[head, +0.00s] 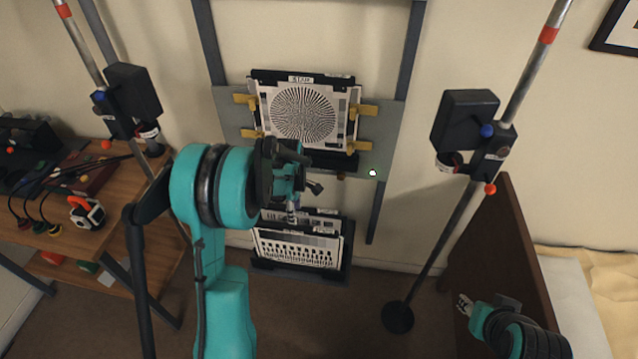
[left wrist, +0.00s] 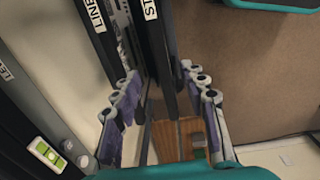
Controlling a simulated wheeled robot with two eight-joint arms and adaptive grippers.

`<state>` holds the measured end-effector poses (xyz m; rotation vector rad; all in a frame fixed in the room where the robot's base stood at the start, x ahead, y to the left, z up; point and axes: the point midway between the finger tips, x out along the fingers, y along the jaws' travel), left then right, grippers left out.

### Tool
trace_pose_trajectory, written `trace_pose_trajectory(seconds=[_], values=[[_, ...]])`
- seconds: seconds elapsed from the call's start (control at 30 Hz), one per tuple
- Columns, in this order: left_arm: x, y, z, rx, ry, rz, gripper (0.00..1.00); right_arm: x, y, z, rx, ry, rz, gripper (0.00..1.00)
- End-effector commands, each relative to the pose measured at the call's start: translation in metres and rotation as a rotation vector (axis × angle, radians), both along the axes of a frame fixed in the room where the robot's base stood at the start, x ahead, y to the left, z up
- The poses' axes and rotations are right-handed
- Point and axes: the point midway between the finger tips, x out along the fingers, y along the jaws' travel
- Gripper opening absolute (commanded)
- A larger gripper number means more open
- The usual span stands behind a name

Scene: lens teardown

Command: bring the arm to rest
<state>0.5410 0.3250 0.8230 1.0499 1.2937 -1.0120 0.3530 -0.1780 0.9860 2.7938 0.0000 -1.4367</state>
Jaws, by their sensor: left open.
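My left arm (head: 222,300) is raised in the middle of the head view. Its left gripper (head: 303,190) is in front of the chart stand, between the upper star chart (head: 303,113) and the lower rack of charts (head: 297,250). In the left wrist view the left gripper (left wrist: 165,103) has its fingers spread apart. I see no chart gripped.
Lamp stands with black heads rise at left (head: 133,90) and right (head: 467,120). A wooden desk (head: 120,205) with a small orange-and-white device (head: 87,212) is at left. Yellow clamps (head: 367,110) hold the star chart. A brown board (head: 490,240) and a bed (head: 590,275) are at right.

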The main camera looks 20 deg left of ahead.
Motion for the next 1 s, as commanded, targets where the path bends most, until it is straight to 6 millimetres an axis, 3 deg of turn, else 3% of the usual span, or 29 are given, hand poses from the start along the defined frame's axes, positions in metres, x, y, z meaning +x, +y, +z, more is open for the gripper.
trace_pose_trajectory(seconds=[0.27, 0.43, 0.7, 0.83, 1.0], values=[[-0.002, -0.004, 0.008, 0.003, -0.01, -0.03, 0.43, 0.0, 0.0, 0.0, 0.0, 0.0, 0.0, 0.37], [-0.016, -0.026, 0.051, 0.034, -0.072, -0.238, 0.43, 0.0, 0.0, 0.0, 0.0, 0.0, 0.0, 0.37], [-0.07, -0.078, 0.129, 0.155, -0.221, -0.775, 0.43, 0.0, 0.0, 0.0, 0.0, 0.0, 0.0, 0.37], [-0.102, -0.1, 0.151, 0.24, -0.285, -1.031, 0.43, 0.0, 0.0, 0.0, 0.0, 0.0, 0.0, 0.37], [-0.144, -0.124, 0.165, 0.372, -0.355, -1.352, 0.43, 0.0, 0.0, 0.0, 0.0, 0.0, 0.0, 0.37]])
